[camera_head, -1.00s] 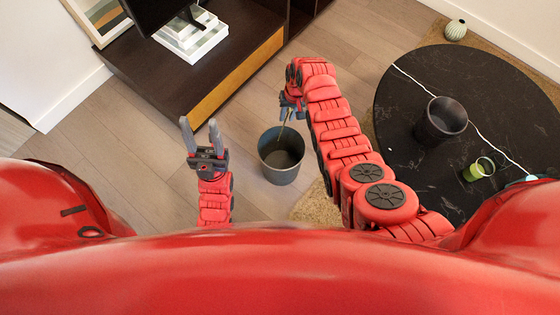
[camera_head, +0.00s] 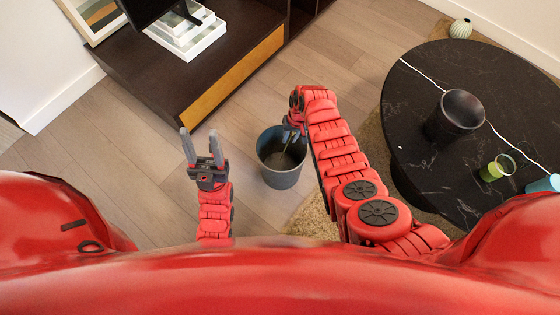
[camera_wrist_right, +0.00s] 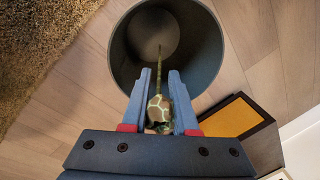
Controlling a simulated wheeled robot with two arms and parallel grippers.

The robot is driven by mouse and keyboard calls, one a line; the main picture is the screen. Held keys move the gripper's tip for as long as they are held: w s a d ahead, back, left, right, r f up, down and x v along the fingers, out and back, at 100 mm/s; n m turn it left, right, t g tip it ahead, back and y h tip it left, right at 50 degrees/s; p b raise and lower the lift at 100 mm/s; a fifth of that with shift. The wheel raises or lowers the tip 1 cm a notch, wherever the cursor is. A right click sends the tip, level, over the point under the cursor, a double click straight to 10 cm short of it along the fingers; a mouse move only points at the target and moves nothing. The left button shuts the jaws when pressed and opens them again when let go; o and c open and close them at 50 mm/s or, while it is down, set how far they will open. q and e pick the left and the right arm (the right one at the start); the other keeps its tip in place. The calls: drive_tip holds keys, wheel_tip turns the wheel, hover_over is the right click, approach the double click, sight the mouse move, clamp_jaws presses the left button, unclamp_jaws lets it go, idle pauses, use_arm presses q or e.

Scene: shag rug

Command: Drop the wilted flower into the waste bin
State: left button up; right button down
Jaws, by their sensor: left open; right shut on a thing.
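The waste bin (camera_head: 281,176) is a dark grey round bucket standing on the wood floor, its opening facing up. My right gripper (camera_head: 289,134) is at the bin's far rim, over the opening. In the right wrist view it (camera_wrist_right: 160,98) is shut on the wilted flower (camera_wrist_right: 158,108), whose patterned brown-green head sits between the fingers. The flower's thin stem reaches over the bin's opening (camera_wrist_right: 122,65). In the head view only a bit of the stem shows. My left gripper (camera_head: 202,146) is open and empty, to the left of the bin.
A black marble round table (camera_head: 425,85) stands at the right, with a dark pot (camera_head: 462,112), a green glass (camera_head: 492,171) and a light blue cup (camera_head: 541,184). A dark cabinet (camera_head: 150,75) stands at the upper left. A shag rug (camera_head: 312,218) lies below the table.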

drive_tip(key=c, duration=0.6)
unclamp_jaws()
drive_tip(key=shift+r, duration=0.2)
drive_tip(key=shift+r+p, duration=0.25)
drive_tip(key=shift+p, duration=0.1)
drive_tip(key=r+p, duration=0.1)
drive_tip(key=r, duration=0.1)
drive_tip(key=d+r+p, duration=0.1)
drive_tip(key=r, duration=0.1)
drive_tip(key=shift+w+r, duration=0.1)
drive_tip(key=shift+r, duration=0.25)
wheel_tip(320, 180, up, 12)
drive_tip(key=d+p, duration=0.1)
drive_tip(key=p, duration=0.1)
drive_tip(key=shift+w+d, duration=0.15)
drive_tip(key=shift+d, duration=0.15)
drive_tip(key=shift+f, duration=0.15)
